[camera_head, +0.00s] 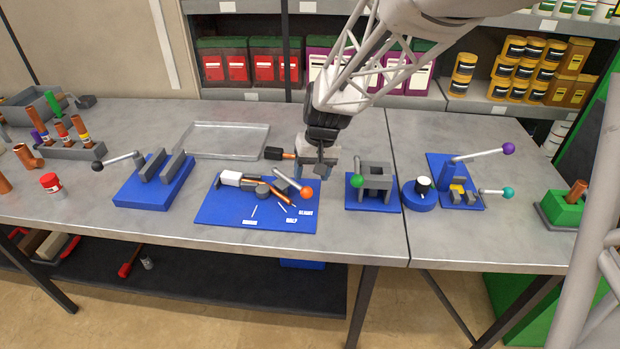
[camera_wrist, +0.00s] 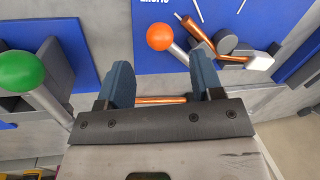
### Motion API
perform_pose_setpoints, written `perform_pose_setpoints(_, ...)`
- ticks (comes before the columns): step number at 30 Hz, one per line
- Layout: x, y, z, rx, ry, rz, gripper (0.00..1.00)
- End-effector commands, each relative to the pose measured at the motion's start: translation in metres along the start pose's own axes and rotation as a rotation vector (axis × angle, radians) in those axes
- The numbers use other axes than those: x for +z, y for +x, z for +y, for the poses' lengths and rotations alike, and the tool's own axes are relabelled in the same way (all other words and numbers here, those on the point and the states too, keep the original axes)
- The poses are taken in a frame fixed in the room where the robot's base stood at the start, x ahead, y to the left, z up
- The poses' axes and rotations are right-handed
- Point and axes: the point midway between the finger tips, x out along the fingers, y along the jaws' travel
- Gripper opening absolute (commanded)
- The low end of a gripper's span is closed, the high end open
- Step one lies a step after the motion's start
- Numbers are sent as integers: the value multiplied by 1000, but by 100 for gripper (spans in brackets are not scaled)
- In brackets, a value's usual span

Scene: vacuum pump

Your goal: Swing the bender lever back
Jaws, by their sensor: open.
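The bender sits on a blue plate (camera_head: 215,210) with white marks and labels, left of the bench's middle. Its grey lever ends in an orange ball (camera_head: 306,192); the ball (camera_wrist: 160,37) shows top centre in the wrist view. A copper tube (camera_wrist: 200,36) lies across the bender beside grey round parts and a white block (camera_head: 230,178). My gripper (camera_head: 318,167) is behind and just right of the orange ball. In the wrist view its blue fingers (camera_wrist: 163,76) are apart, with the ball beyond the tips. A copper rod (camera_wrist: 160,100) shows between the fingers; whether they touch it is unclear.
A green-ball lever (camera_head: 357,181) on a grey fixture stands close to the right; its ball (camera_wrist: 20,72) shows left in the wrist view. A blue vise-like fixture (camera_head: 150,192) stands left. A black-ended piece (camera_head: 274,153) is beside my gripper.

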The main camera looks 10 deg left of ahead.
Motion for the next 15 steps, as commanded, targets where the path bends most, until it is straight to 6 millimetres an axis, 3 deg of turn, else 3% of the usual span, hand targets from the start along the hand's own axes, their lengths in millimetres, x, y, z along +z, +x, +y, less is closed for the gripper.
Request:
perform_pose_setpoints(9, 0, 39, 0, 1, -1, -3, 60)
perform_pose_setpoints(15, 0, 54, 0, 0, 0, -1, 60)
